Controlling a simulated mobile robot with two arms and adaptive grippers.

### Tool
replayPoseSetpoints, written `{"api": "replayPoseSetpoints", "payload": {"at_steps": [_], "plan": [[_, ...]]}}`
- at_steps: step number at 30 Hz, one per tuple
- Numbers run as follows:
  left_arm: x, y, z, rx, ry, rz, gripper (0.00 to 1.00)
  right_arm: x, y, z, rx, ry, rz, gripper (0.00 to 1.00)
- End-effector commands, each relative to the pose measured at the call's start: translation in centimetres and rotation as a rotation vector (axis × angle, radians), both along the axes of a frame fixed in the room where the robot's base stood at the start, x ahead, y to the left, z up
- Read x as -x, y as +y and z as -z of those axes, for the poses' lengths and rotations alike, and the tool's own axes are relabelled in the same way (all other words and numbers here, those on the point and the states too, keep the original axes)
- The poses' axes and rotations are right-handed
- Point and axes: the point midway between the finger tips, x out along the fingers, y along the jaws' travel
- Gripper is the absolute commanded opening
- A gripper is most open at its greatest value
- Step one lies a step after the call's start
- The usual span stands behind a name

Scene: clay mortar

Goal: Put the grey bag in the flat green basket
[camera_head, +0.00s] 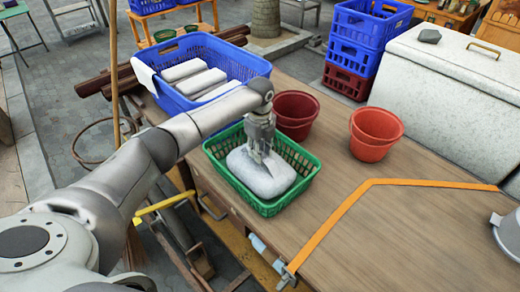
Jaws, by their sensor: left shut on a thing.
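The grey bag (258,175) lies within the rim of the flat green basket (297,158), which stands on the wooden table. The bag looks level, and its underside is hidden by the basket's near wall, so I cannot tell whether it touches the bottom. My left gripper (260,152) points down from above and is shut on the top of the bag. Its fingertips are partly hidden against the bag. My right gripper is not in view.
A blue basket (238,63) with several pale bags stands behind the green basket. A dark red bucket (296,112) and a lighter red bucket (375,134) stand to the right. An orange strap (345,207) crosses the table (400,235), whose front right is mostly clear.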

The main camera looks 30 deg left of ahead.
Motion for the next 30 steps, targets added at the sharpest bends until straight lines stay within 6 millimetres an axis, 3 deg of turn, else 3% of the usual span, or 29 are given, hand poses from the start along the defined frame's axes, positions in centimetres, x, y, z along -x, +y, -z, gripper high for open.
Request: {"api": "replayPoseSetpoints", "payload": {"at_steps": [4,5,9,21,26,30], "plan": [[-0.1,0.0,0.2,0.001,-0.003,0.000,0.00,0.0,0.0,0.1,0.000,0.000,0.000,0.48],[0.0,0.0,0.2,0.000,-0.001,0.000,0.30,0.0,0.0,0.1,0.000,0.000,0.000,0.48],[0.0,0.0,0.2,0.000,0.000,0.000,0.48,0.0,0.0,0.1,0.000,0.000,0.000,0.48],[-0.1,0.0,-0.4,0.001,-0.003,0.000,0.48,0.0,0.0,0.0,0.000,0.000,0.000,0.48],[-0.2,0.0,-2.9,0.001,-0.005,0.001,0.48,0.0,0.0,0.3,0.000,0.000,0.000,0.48],[-0.2,0.0,-6.0,0.000,-0.005,0.000,0.48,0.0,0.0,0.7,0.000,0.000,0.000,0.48]]}}
